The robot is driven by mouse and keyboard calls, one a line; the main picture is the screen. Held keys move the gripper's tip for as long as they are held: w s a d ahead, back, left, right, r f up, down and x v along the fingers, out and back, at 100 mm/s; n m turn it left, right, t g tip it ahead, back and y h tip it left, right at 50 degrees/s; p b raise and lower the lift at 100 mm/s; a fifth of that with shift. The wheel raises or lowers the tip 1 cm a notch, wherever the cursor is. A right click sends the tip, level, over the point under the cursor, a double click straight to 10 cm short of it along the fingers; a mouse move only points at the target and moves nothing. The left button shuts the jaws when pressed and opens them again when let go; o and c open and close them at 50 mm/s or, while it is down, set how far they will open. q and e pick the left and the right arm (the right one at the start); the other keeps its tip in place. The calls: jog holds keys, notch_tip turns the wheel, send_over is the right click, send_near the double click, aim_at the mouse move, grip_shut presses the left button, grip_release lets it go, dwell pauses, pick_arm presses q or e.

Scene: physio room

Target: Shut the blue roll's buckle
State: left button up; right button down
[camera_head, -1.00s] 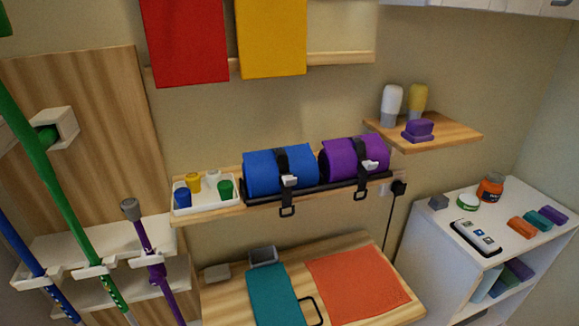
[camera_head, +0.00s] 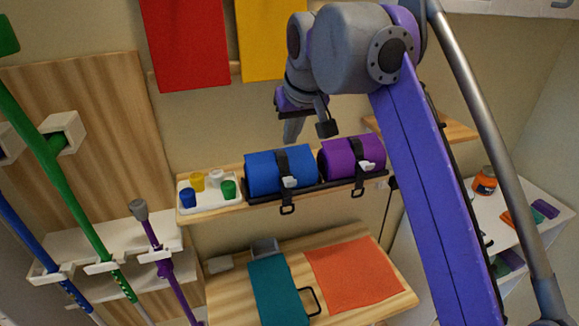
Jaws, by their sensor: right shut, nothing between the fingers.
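The blue roll (camera_head: 262,174) lies on the wooden wall shelf in a black holder. A black strap (camera_head: 282,160) runs over its front. A pale buckle (camera_head: 290,182) sits on the strap, and a black loop (camera_head: 287,209) hangs below the shelf edge. The buckle is too small to tell how its parts sit. My right gripper (camera_head: 293,134) is shut and empty, pointing down in front of the wall. In the picture it appears just above the blue roll, apart from it. My left gripper is not in view.
A purple roll (camera_head: 350,155) with a similar strap lies to the right. A white tray (camera_head: 208,205) with small cups stands left. Below are a teal mat (camera_head: 277,290) and an orange mat (camera_head: 355,273) on a wooden table. My right arm covers much of the right side.

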aim_at(287, 178)
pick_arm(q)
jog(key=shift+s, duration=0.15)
pick_arm(e)
jog(key=shift+s+f, duration=0.1)
jog(key=b+x, duration=0.2)
jog(key=x, duration=0.8)
jog(key=shift+f, duration=0.25)
jog(key=s, duration=0.1)
jog(key=s+d, duration=0.1)
jog(key=s, duration=0.1)
jog(key=shift+b, duration=0.35)
jog(key=shift+s+d+f, duration=0.1)
jog(key=shift+s+d, duration=0.05)
jog(key=shift+s, duration=0.3)
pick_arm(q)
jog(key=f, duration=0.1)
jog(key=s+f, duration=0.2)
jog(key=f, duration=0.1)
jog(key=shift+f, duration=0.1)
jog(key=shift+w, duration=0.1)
pick_arm(e)
jog(key=shift+w, duration=0.1)
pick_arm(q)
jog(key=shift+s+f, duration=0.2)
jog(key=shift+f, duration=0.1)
pick_arm(e)
jog(key=shift+s+f, duration=0.1)
jog(key=shift+s, duration=0.1)
